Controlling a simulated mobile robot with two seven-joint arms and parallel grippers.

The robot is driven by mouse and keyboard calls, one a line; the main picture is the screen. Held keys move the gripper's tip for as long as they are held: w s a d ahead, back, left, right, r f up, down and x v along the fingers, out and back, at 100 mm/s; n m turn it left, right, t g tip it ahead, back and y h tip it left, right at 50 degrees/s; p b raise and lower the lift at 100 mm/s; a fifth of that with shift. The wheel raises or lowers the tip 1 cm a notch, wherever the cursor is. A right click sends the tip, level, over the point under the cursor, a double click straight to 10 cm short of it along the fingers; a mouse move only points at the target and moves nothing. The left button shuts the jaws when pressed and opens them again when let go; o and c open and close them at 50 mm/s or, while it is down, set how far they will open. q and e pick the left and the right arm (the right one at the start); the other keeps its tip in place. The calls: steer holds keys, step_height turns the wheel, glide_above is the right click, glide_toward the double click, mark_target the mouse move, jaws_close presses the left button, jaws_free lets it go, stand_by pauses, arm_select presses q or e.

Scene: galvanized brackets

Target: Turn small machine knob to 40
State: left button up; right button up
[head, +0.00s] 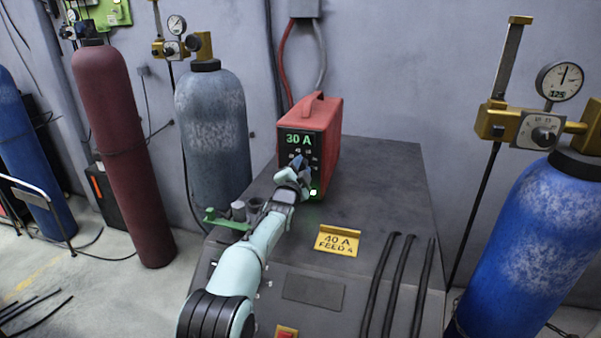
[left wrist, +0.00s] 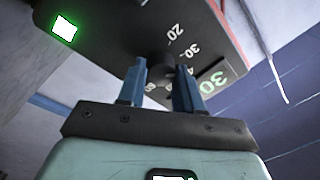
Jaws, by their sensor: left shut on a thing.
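The small red machine (head: 325,125) stands on the grey bench, and its lit display reads 30 A. Its dark front panel carries a dial scale, with 20 and 30 readable in the left wrist view. My left gripper (head: 299,165) is at this panel, shut on the small dark knob (left wrist: 158,72), which sits between the two blue fingers. The fingers and wrist mostly hide the knob in the head view, and its pointer cannot be made out. My right gripper is not in view.
A yellow card (head: 337,241) reading 40 A, FEED 4 lies on the bench (head: 390,180). Black rods (head: 397,285) lie at its front right. A blue cylinder (head: 530,245) with a gauge stands right; grey (head: 213,130) and maroon (head: 122,150) cylinders stand left.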

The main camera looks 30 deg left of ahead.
arm_select(q)
steer(key=shift+r+m+b, duration=0.1)
steer(key=shift+m+b, duration=0.65)
steer(key=shift+m, duration=1.65)
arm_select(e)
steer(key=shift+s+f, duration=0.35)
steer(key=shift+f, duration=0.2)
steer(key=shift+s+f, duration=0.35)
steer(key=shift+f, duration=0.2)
arm_select(q)
steer(key=shift+h, duration=0.3)
steer(key=o, duration=0.9)
steer(key=shift+o, duration=0.7)
